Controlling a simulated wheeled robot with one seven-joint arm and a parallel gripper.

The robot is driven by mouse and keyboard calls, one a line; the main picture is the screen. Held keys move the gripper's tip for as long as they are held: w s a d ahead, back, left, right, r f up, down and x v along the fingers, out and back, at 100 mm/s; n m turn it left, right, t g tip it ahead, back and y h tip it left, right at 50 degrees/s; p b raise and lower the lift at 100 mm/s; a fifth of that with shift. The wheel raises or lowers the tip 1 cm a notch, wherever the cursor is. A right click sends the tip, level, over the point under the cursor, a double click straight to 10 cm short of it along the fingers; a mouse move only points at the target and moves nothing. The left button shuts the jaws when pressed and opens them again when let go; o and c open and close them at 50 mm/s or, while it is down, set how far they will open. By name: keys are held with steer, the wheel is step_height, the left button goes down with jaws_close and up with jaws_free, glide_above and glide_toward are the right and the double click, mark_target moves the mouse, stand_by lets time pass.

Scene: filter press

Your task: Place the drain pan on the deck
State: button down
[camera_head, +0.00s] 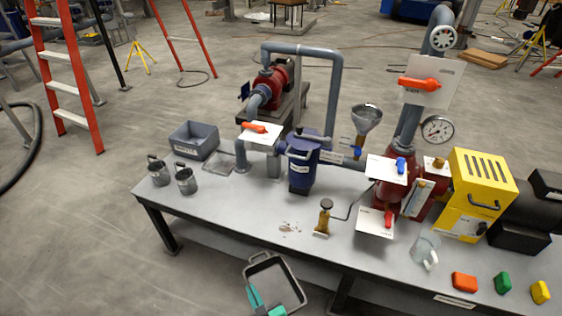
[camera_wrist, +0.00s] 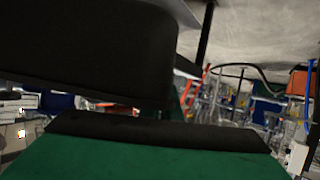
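The drain pan (camera_head: 291,277) is a dark, shallow, open pan with a small handle at its far end. It is in the air in front of the deck's near edge, low in the head view. My gripper (camera_head: 263,304), with green fingers, is at the pan's near-left wall and appears closed on it. In the wrist view the dark pan (camera_wrist: 90,50) fills the upper left, above a green finger with a black pad (camera_wrist: 155,133). The deck (camera_head: 243,206) is the long grey bench top. The pan's near end is cut off by the frame.
The deck's front left-middle is mostly clear, with small debris (camera_head: 289,228). Two metal cups (camera_head: 186,181) and a grey bin (camera_head: 194,141) stand left. A blue strainer (camera_head: 303,163), a brass hand pump (camera_head: 324,217) and red valve gear stand further right.

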mark_target(282, 292)
steer(key=d+f+m+h, duration=0.1)
steer(key=d, duration=0.2)
steer(key=w+d+f+m+t+h, duration=0.1)
steer(key=d+m+h, duration=0.1)
steer(key=d, duration=0.1)
steer(key=d+f+m+h, duration=0.1)
steer(key=d+f+h, duration=0.1)
steer(key=d, duration=0.1)
steer(key=shift+w+m+t, duration=0.25)
steer(key=shift+m+t, duration=0.05)
steer(key=shift+d+f+m+h, duration=0.1)
steer(key=shift+d+m+h, duration=0.2)
steer(key=shift+d+h, duration=0.1)
steer(key=shift+a, duration=0.15)
